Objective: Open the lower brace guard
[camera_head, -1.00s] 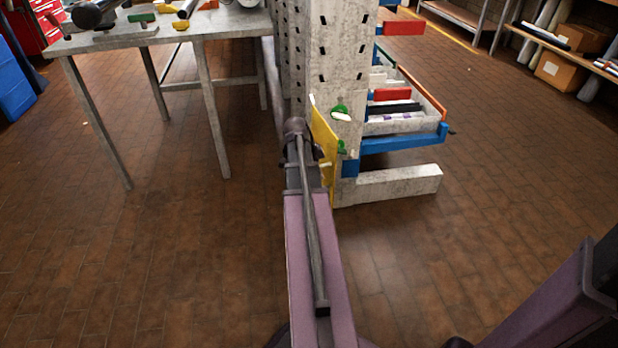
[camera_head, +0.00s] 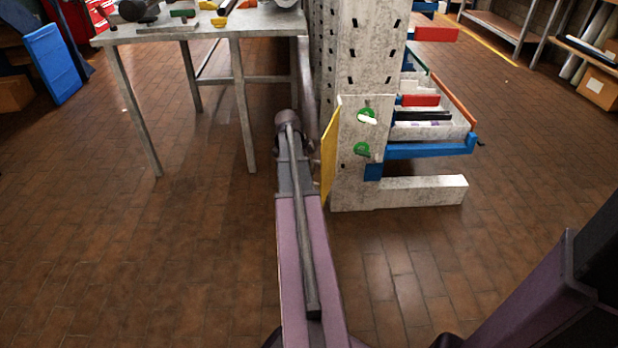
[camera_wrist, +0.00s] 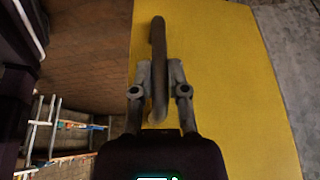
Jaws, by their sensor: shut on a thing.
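The lower brace guard is a yellow panel (camera_head: 331,155), low on the left side of the pale mast (camera_head: 360,60). In the head view it shows as a narrow, tilted strip, turned away from the mast's front face. In the wrist view the yellow panel (camera_wrist: 225,80) fills the middle. A dark grey bar handle (camera_wrist: 158,35) stands on it. My gripper (camera_wrist: 160,82) has its two fingers closed around the handle's lower part. In the head view my own arm hides the gripper and handle. Two green fittings, an upper one (camera_head: 367,116) and a lower one (camera_head: 361,149), show beside the guard.
A workbench (camera_head: 215,28) with tools stands left of the mast, its legs near my arm. A pale foot beam (camera_head: 420,191) and blue rack arm (camera_head: 430,147) extend right from the mast. The brick floor (camera_head: 130,250) at the front left is clear.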

